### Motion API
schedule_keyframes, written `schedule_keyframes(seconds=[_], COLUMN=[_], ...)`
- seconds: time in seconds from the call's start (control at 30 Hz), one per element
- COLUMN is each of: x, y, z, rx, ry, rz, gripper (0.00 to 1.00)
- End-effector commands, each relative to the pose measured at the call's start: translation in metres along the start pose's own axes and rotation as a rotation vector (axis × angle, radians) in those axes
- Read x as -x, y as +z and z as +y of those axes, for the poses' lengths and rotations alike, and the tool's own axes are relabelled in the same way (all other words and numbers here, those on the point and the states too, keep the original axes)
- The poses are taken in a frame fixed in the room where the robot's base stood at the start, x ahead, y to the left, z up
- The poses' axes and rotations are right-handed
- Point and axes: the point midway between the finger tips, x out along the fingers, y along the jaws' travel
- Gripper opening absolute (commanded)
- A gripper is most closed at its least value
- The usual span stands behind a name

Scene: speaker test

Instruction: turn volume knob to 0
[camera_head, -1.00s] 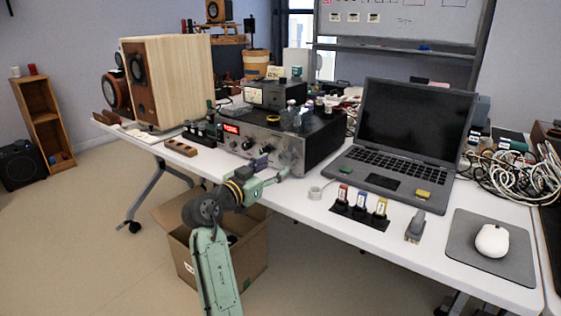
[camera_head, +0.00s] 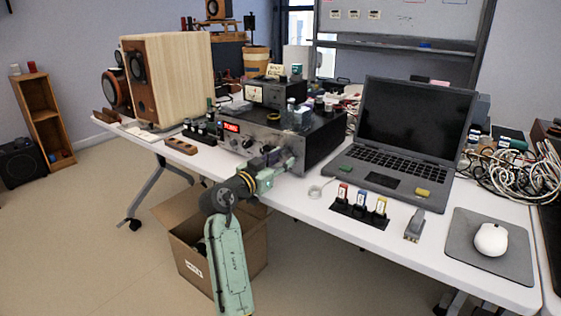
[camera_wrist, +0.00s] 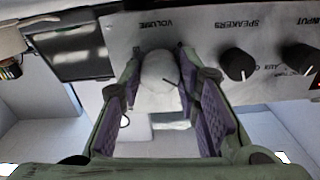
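The amplifier (camera_head: 322,143) stands on the white table, with a silver front, a red display and several knobs. In the wrist view its front panel (camera_wrist: 205,40) appears upside down, with a VOLUME label above a pale, rounded volume knob (camera_wrist: 160,72). My gripper (camera_wrist: 159,75) is open, with one purple-padded finger on each side of this knob. I cannot tell whether the pads touch it. In the head view my gripper (camera_head: 284,158) is at the right end of the amplifier's front and hides the volume knob. The knob's pointer position is not readable.
Black speakers (camera_wrist: 238,64) and input (camera_wrist: 300,58) knobs sit beside the volume knob. A laptop (camera_head: 415,120), a tape roll (camera_head: 315,192) and small labelled bottles (camera_head: 361,201) are to the right. A wooden block (camera_head: 181,146) lies left. An open cardboard box (camera_head: 255,255) is under the table edge.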

Motion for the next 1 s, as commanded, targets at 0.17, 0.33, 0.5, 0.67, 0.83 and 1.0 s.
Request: schedule_keyframes(seconds=[0.17, 0.33, 0.5, 0.67, 0.83, 1.0], x=[0.0001, 0.0002, 0.0002, 0.0002, 0.0001, -0.0002], y=[0.0001, 0.0001, 0.0, -0.0006, -0.0014, -0.0019], z=[0.0, 0.0, 0.0, 0.0, 0.0001, 0.0007], rx=[0.0, 0.0, 0.004, 0.036, 0.12, 0.254], ry=[0.0, 0.0, 0.0, 0.0, 0.0, 0.001], rz=[0.0, 0.0, 0.0, 0.0, 0.0, -0.001], gripper=[0.16, 0.05, 0.03, 0.03, 0.03, 0.03])
